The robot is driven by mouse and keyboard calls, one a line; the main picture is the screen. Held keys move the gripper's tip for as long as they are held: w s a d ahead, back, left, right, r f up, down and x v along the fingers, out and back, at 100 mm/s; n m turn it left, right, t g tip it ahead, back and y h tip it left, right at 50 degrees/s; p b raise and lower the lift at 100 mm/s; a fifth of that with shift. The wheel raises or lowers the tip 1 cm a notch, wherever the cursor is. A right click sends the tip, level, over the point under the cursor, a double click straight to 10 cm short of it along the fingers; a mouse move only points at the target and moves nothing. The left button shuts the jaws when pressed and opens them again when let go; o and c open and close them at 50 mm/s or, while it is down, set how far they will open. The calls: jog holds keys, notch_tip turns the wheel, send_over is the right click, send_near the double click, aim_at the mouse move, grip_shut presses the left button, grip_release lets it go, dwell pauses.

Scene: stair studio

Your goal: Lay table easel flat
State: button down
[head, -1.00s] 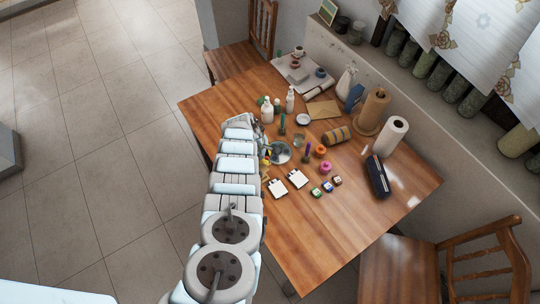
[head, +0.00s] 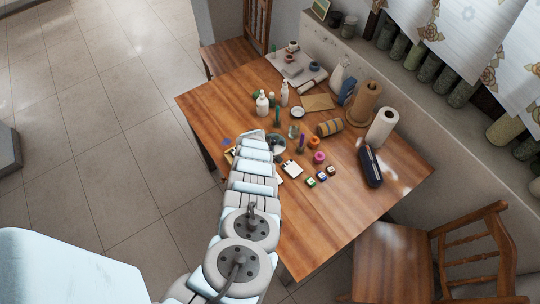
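The wooden table (head: 345,220) holds many art supplies. I cannot make out a standing easel for certain. A small yellowish piece (head: 229,158) with blue and dark patches shows at the table's left edge, partly hidden behind my arm; I cannot tell if it is the easel or part of it. My arm reaches over the table's front left side, and its links hide my gripper and whatever is under it.
A white tile (head: 292,169) and small pots (head: 319,157) lie right of my arm. The table's right front is clear. A chair (head: 395,262) stands at right.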

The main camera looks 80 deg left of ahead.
jog(key=shift+d+f, duration=0.1)
jog(key=shift+f, duration=0.1)
dwell(0.4)
jog(key=c, duration=1)
grip_release()
jog(key=shift+o, duration=0.2)
jog(key=shift+r, duration=0.2)
